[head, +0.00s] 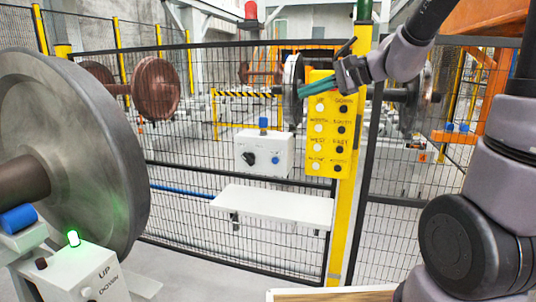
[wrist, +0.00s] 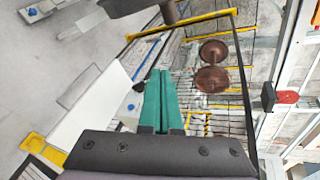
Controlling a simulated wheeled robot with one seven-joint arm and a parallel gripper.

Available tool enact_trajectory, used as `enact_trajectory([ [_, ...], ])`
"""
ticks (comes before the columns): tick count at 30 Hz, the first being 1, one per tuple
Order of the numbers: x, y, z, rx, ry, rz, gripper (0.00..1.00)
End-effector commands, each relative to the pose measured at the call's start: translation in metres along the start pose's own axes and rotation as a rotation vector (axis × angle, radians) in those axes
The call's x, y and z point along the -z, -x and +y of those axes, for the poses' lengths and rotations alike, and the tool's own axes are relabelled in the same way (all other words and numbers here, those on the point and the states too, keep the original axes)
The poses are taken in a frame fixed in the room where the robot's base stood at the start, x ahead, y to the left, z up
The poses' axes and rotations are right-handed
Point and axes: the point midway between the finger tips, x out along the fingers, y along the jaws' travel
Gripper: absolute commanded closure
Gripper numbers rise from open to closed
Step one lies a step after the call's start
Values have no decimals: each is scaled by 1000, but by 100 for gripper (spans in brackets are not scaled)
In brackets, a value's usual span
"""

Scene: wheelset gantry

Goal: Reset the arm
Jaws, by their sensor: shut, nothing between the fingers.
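My arm reaches in from the right in the head view. My gripper (head: 318,86) has green fingers and is in front of the upper part of a yellow button panel (head: 327,165). In the wrist view the two green fingers of my gripper (wrist: 160,75) lie side by side, shut with nothing between them. Whether the fingers touch the panel cannot be told. The panel carries white and black buttons in rows with labels.
A black mesh fence (head: 190,150) crosses the middle. A white control box (head: 264,153) hangs on it above a white shelf (head: 275,205). A large grey wheel (head: 100,150) and an UP/DOWN box (head: 85,275) stand at the left. Rusty wheelsets (head: 156,88) are behind the fence.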

Motion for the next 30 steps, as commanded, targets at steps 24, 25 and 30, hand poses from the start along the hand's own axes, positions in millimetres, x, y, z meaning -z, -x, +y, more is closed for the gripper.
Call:
enact_trajectory([
  [24, -52, 184, 105, -676, 748, 484, 100],
  [25, -52, 184, 105, -675, 748, 483, 100],
  [30, -52, 184, 104, -675, 748, 482, 100],
])
